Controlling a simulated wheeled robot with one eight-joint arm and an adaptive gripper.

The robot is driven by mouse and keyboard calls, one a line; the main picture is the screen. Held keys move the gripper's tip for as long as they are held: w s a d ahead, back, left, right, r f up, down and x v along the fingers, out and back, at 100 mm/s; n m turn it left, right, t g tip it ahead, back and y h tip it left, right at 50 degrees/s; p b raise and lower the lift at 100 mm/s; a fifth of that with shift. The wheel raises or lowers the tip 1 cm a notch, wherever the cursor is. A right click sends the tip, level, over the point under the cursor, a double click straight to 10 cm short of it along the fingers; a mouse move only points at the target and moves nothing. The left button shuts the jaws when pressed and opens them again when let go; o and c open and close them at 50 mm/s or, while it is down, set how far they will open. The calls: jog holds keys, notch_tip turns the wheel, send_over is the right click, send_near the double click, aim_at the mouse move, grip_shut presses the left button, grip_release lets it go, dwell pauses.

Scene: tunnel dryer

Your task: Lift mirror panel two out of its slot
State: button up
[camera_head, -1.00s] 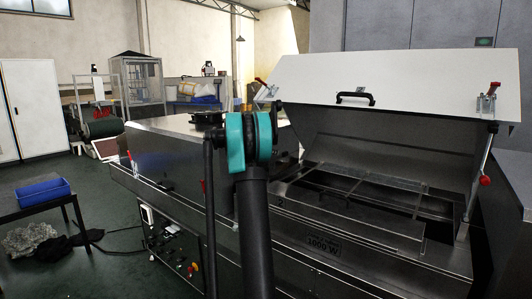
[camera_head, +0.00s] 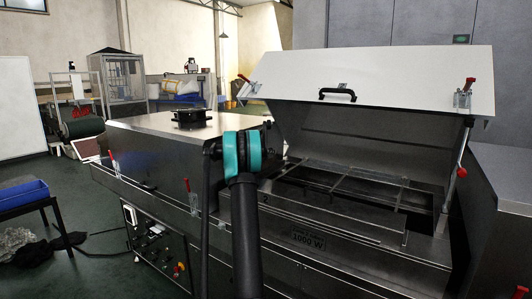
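The tunnel dryer (camera_head: 160,135) stands across the middle, its white lid (camera_head: 400,82) raised. In the open bay lies a metal frame (camera_head: 345,178) with thin crossbars and dark gaps. A long, flat grey strip (camera_head: 340,222) lies along the front of the bay, near a small "2" mark on the body. I cannot tell which surface is mirror panel two. My arm rises in front of the dryer, with a teal joint at its top. Dark parts at its far side, by the bay's left end, may be my gripper (camera_head: 272,160); its fingers are not clear.
Red-handled clamps (camera_head: 463,98) sit on the lid's edge, and a strut (camera_head: 455,185) stands at the bay's right. A black fitting (camera_head: 190,118) is on the closed dryer top. A blue bin (camera_head: 22,195) rests on a table at left. Green floor shows between table and dryer.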

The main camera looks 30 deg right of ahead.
grip_shut()
jog(key=c, duration=0.7)
grip_release()
grip_shut()
jog(key=shift+r, duration=0.75)
jog(key=shift+r, duration=1.2)
